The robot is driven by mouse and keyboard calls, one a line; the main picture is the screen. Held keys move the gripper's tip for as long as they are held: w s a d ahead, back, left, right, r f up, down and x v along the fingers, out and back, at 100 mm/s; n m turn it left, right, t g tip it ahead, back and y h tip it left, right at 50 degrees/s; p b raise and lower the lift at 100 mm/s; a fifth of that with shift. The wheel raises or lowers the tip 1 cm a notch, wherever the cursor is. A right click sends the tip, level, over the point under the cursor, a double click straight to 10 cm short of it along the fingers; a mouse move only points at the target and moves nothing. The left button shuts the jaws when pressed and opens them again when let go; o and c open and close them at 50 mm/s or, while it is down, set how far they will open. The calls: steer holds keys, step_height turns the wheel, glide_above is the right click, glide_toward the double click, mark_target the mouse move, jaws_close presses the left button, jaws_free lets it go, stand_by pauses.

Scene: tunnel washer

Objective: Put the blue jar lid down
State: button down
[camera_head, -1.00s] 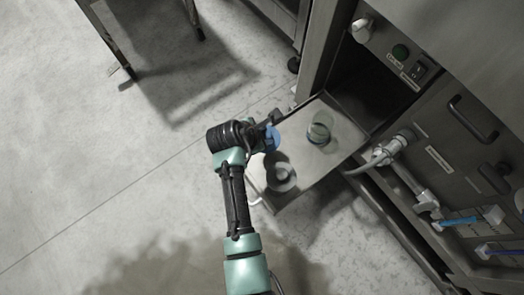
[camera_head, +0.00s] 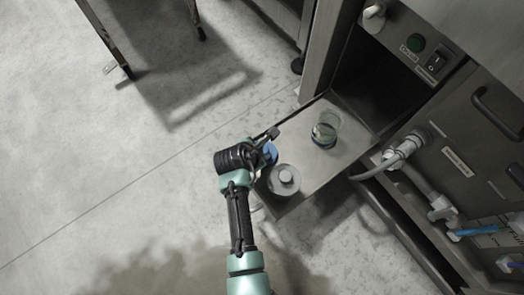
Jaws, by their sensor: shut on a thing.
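The blue jar lid (camera_head: 270,153) shows as a small blue patch beside my gripper (camera_head: 267,147), mostly hidden by the jaws and wrist. My gripper is shut on it, over the left edge of a grey metal shelf (camera_head: 318,170) that sticks out from the machine. I cannot tell whether the lid touches the shelf. A clear glass jar (camera_head: 326,129) with something dark greenish in it stands on the shelf, right of and apart from my gripper.
A round grey lidded pot (camera_head: 284,180) sits on the shelf just below my gripper. A metal frame stands at upper left. Bare shelf lies between pot and jar.

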steer(key=c, duration=0.5)
jaws_free()
steer(key=shift+p+v, duration=3.65)
steer(key=shift+v, duration=2.45)
